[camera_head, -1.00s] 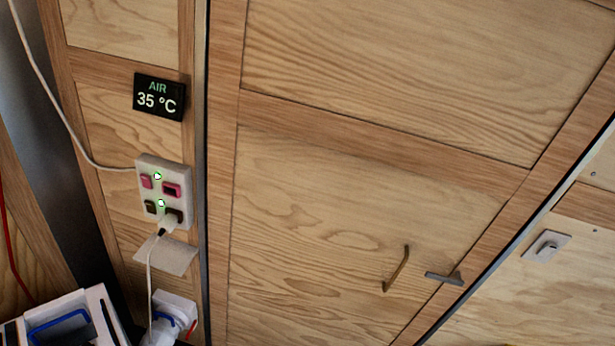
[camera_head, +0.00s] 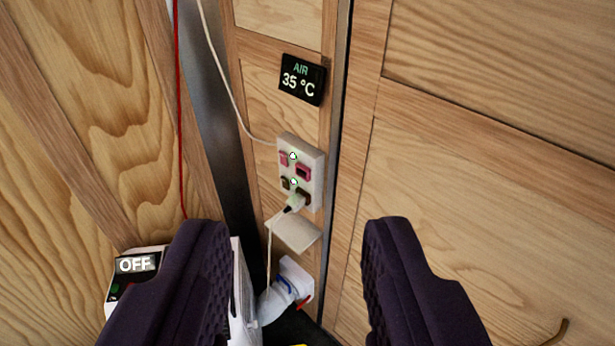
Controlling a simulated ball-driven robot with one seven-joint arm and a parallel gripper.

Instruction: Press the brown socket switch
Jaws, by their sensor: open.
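A white socket panel (camera_head: 315,163) is fixed on the narrow wooden wall, a little above the middle of the picture. It has a pink switch (camera_head: 283,158) and a pink socket (camera_head: 303,172) on top. Below them are the brown switch (camera_head: 285,183) and a brown socket (camera_head: 303,197). A white plug (camera_head: 294,202) sits in the brown socket. Small green-ringed lights show beside both switches. My gripper (camera_head: 296,245) is open and empty, its two dark fingers in the lower picture, below the panel and apart from it.
A black display (camera_head: 302,79) above the panel reads AIR 35 °C. A small shelf (camera_head: 294,233) and a white fitting (camera_head: 294,278) are below it. A device with an OFF screen (camera_head: 137,264) stands lower left. A red cable (camera_head: 178,120) hangs at left.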

